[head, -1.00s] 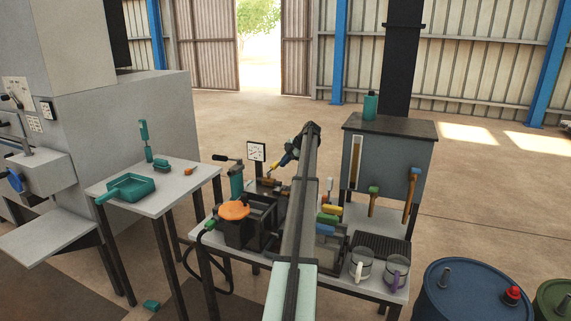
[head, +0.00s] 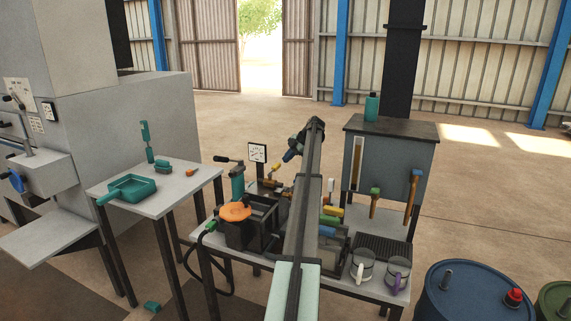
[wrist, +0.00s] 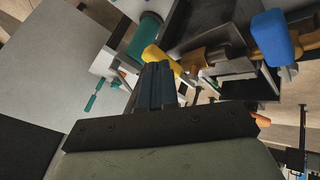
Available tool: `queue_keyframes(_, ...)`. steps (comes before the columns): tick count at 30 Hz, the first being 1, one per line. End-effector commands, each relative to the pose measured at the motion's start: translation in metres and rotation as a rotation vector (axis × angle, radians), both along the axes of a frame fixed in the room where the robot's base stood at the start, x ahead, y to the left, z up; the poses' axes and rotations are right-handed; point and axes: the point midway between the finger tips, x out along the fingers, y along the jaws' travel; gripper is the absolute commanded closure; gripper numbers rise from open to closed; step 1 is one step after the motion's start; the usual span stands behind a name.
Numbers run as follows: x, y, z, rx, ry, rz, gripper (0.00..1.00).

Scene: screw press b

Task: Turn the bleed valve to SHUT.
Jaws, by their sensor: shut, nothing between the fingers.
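The wrist view shows brass fittings (wrist: 205,57) with a yellow handle (wrist: 165,62) on the left and a blue handle (wrist: 272,38) at the upper right. No SHUT marking is readable, so I cannot tell for sure which handle is the bleed valve's or its setting. My gripper (wrist: 157,72) is shut and empty, its tips close to the yellow handle in the picture; contact cannot be told. In the head view my gripper (head: 289,156) is above the brass fittings (head: 271,183) at the bench's back. My arm hides part of the bench.
A black box with an orange knob (head: 235,211) stands front left of the fittings. A teal cylinder (head: 238,183) and a dial gauge (head: 257,152) stand at the back. Two clear mugs (head: 362,267) stand at the right. A side table (head: 180,195) holds teal tools.

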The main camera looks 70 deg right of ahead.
Motion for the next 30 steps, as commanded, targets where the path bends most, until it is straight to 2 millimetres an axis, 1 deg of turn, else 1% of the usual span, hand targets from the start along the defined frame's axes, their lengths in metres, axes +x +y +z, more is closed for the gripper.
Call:
queue_keyframes(1, -0.009, -0.002, 0.009, -0.001, 0.001, -0.002, 1.0)
queue_keyframes(6, -0.031, -0.004, 0.035, 0.001, 0.005, -0.001, 1.0)
queue_keyframes(12, -0.054, -0.006, 0.061, 0.003, 0.008, -0.001, 1.0)
queue_keyframes(15, -0.062, -0.007, 0.071, 0.003, 0.008, 0.0, 1.0)
queue_keyframes(21, -0.07, -0.008, 0.081, 0.005, 0.009, 0.0, 1.0)
queue_keyframes(30, -0.072, -0.008, 0.083, 0.006, 0.01, 0.001, 1.0)
